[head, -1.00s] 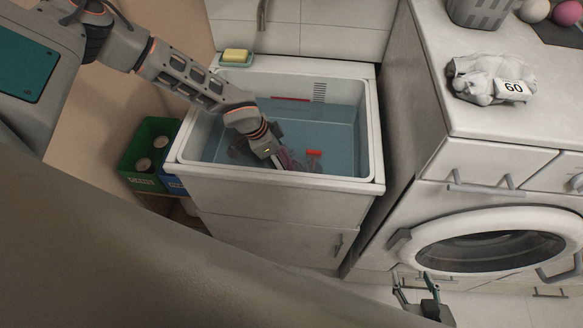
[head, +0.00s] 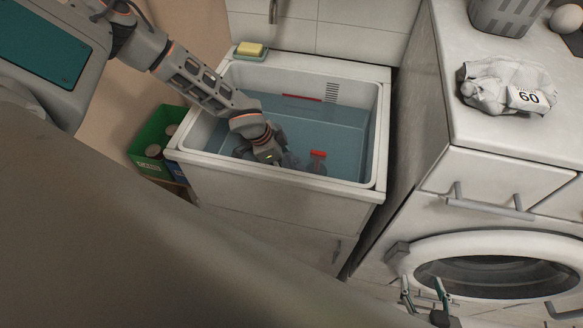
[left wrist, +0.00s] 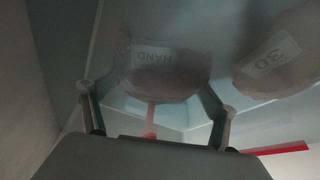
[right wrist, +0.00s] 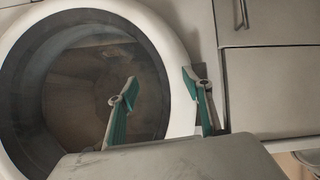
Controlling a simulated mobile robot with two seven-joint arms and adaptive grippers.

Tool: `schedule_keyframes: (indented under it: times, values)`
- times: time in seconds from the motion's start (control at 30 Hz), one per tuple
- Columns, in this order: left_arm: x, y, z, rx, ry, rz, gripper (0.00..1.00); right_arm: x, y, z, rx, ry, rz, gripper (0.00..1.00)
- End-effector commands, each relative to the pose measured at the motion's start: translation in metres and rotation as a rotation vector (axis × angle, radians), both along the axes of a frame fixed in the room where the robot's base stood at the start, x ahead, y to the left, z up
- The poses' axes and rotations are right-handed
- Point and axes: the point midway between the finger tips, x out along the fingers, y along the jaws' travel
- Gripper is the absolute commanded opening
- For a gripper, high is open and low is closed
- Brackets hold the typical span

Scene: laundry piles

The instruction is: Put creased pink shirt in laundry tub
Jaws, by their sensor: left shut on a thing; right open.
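The laundry tub (head: 376,150) is a white sink filled with bluish water. My left gripper (head: 268,158) reaches down into the tub, near its front wall. In the left wrist view, its fingers are closed on a dull pinkish bundle with a HAND tag (left wrist: 165,80), which looks like the creased pink shirt; the murky water dulls its colour. In the head view my gripper and the tub's front rim mostly hide this bundle. My right gripper (right wrist: 160,85) is open and empty in front of the washing machine door (right wrist: 85,90).
A second bundle tagged 30 (left wrist: 275,60) lies beside the held one. A red-topped object (head: 318,155) is in the tub. A yellow sponge (head: 250,48) rests at the back corner. A grey bundle tagged 60 (head: 490,90) lies on the counter. A green crate (head: 150,135) stands left.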

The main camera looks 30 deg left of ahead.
Motion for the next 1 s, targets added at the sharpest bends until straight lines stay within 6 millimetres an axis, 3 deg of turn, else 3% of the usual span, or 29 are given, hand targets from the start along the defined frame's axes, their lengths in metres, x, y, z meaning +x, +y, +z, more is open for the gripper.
schedule_keyframes:
  times: [0.3,0.33,0.37,0.73,1.0]
  values:
    - [0.0,0.0,-0.002,0.0,0.0,0.0,0.62,-0.003,0.003,-0.002,0.005,0.006,0.0,0.5]
    - [0.0,0.0,-0.002,0.001,0.001,0.0,0.92,-0.003,0.003,-0.002,0.004,0.007,0.0,0.5]
    - [0.0,0.0,-0.002,0.001,0.001,0.0,1.0,-0.003,0.002,-0.003,0.003,0.008,-0.001,0.5]
    - [0.0,0.001,0.005,0.001,-0.001,0.0,1.0,-0.005,0.0,-0.006,-0.001,0.015,-0.003,0.5]
    - [-0.009,0.014,0.044,0.001,-0.001,0.001,1.0,-0.004,-0.002,0.001,-0.002,0.014,-0.004,0.5]
